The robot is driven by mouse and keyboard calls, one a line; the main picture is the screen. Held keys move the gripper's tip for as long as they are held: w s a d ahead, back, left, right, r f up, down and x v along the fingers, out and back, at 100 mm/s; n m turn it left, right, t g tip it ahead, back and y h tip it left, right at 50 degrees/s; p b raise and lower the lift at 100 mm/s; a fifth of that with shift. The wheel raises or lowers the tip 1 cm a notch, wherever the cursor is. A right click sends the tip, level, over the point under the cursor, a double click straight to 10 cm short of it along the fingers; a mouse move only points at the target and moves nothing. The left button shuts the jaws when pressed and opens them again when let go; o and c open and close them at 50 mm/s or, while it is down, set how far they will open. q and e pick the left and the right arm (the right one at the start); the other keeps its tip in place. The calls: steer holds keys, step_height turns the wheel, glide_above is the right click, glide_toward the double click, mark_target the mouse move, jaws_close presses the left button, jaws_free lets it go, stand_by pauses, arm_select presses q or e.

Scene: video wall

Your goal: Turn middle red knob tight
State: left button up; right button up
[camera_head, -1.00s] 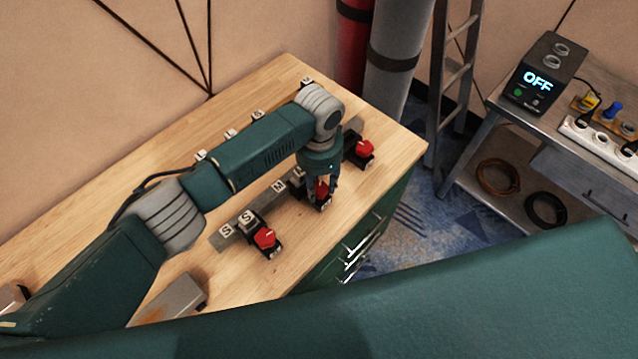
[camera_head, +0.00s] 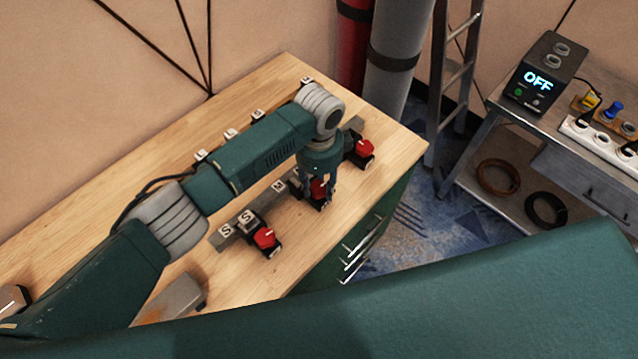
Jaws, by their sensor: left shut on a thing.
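Three red knobs on black bases stand in a row on the wooden worktop (camera_head: 228,290). The middle red knob (camera_head: 318,188) is under my left gripper (camera_head: 319,192), whose fingers point down and are shut on it from both sides. The fingers and wrist hide part of the knob, so its pointer angle cannot be read. The near left red knob (camera_head: 264,238) and the far right red knob (camera_head: 365,148) stand free on either side. My right gripper is not in view.
Small lettered cubes (camera_head: 246,219) sit on a grey strip behind the knobs, with several more along the worktop's back. A box reading OFF (camera_head: 538,80) and a white power strip (camera_head: 597,137) stand on the side bench. A ladder (camera_head: 452,80) stands beyond the worktop.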

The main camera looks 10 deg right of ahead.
mark_target(319, 187)
arm_select(q)
steer(key=shift+r, duration=0.1)
stand_by(0.3)
steer(key=o, duration=1.1)
steer(key=shift+o, duration=0.2)
step_height(319, 187, up, 12)
